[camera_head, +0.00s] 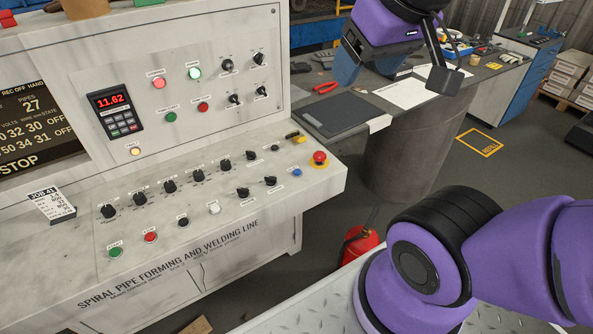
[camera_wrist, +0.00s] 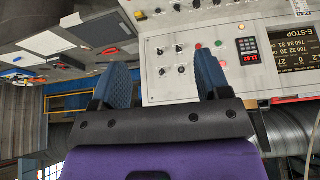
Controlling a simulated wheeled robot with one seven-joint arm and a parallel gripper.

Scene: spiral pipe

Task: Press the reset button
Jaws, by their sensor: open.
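The pale control desk (camera_head: 240,219) carries several push buttons. On its sloped front are a green button (camera_head: 115,252), a red button (camera_head: 150,237), a black button (camera_head: 183,222), a white button (camera_head: 214,208) and a blue button (camera_head: 298,169). The small labels are too blurred to tell which one is the reset button. A red mushroom button (camera_head: 320,157) on a yellow ring sits near the desk's right end. My gripper (camera_head: 395,70) is open and empty, up and right of the desk, apart from all buttons. Its spread fingers also show in the wrist view (camera_wrist: 163,82).
The upright panel has a keypad with red digits (camera_head: 115,112), lit lamps and knobs. A grey table (camera_head: 440,100) with a black pad (camera_head: 341,114) is at right. A red extinguisher (camera_head: 358,244) stands below.

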